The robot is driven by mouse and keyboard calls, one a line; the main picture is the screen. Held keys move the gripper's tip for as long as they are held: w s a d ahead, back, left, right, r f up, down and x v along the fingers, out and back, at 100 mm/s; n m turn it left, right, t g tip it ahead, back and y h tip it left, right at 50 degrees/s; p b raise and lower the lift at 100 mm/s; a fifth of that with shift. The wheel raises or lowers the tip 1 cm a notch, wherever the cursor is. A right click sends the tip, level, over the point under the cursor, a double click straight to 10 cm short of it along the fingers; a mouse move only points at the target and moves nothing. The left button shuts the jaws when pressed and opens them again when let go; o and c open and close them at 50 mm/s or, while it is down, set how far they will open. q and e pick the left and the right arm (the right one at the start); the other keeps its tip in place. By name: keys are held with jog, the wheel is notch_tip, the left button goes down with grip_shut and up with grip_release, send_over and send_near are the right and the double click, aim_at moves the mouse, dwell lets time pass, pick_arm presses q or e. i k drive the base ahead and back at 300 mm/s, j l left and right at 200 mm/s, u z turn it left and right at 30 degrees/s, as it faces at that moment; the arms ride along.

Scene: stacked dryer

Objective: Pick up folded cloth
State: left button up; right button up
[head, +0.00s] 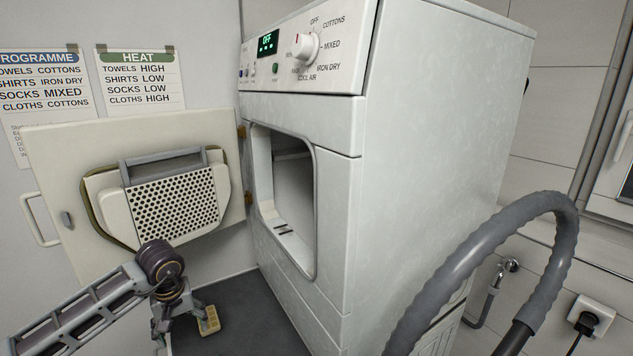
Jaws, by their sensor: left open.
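I see no folded cloth in the head view. My left gripper (184,332) is low in the picture, left of the middle, in front of the open dryer door. It points down with its fingers apart, and a tan pad shows on the right finger. Nothing shows between the fingers, though the lower part is cut off by the picture's edge. The white dryer (425,130) stands right of the gripper with its round-cornered opening uncovered. The part of the drum that shows looks empty. My right gripper is not in view.
The dryer door (62,150) is swung open to the left, with a perforated filter panel (175,205) on its inner side. A dark surface (240,325) lies below the opening. A thick grey hose (470,262) arches at the right. Programme and heat charts (140,85) hang on the wall.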

aim_at(214, 324)
jog(key=k, duration=1.1)
